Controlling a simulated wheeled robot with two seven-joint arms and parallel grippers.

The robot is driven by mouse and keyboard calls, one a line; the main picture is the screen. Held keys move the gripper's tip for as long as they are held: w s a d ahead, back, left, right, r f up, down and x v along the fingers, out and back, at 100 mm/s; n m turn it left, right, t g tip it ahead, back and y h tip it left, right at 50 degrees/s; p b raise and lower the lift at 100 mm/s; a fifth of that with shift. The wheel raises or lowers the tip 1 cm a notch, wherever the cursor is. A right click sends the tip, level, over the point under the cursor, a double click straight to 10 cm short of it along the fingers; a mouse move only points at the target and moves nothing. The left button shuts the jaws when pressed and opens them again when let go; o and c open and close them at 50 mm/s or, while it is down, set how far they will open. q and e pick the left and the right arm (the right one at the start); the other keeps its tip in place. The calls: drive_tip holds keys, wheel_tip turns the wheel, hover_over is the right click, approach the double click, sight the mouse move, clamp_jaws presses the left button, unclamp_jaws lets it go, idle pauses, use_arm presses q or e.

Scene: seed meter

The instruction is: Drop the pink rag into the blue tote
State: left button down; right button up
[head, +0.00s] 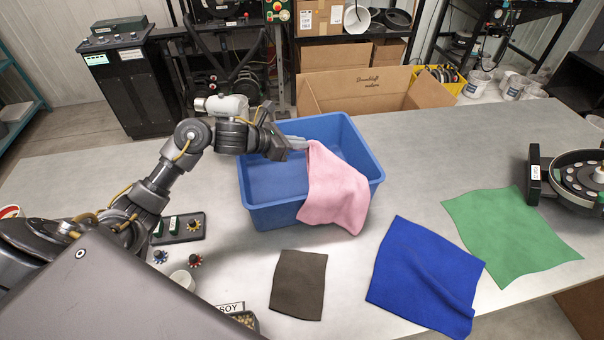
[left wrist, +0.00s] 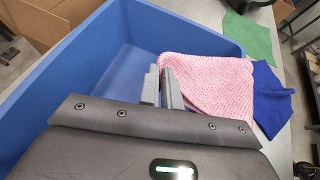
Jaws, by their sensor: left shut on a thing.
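The pink rag (head: 334,190) hangs from my left gripper (head: 298,144) at the blue tote (head: 270,217). Its upper end is at the fingertips, and its lower part drapes down in front of the tote's near right wall and rim in the head view. My left gripper is shut on the rag, over the tote's opening. In the left wrist view the fingers (left wrist: 163,88) point to the rag (left wrist: 210,85), which lies across the right side of the tote (left wrist: 65,75). The visible tote floor is empty. My right gripper is not in view.
On the table (head: 420,150) lie a dark brown cloth (head: 298,285), a blue cloth (head: 424,275) and a green cloth (head: 510,232). A round metering device (head: 575,180) stands at the right. Small gears and a dark tray (head: 180,228) lie left of the tote.

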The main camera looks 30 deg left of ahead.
use_arm(q)
drive_tip(key=shift+f+b, duration=0.5)
drive_tip(key=shift+f, duration=1.2)
drive_tip(key=c, duration=1.5)
unclamp_jaws()
drive_tip(key=o, duration=0.6)
drive_tip(key=shift+o, duration=0.3)
drive_tip(key=o, duration=0.6)
drive_tip(key=shift+c, duration=0.2)
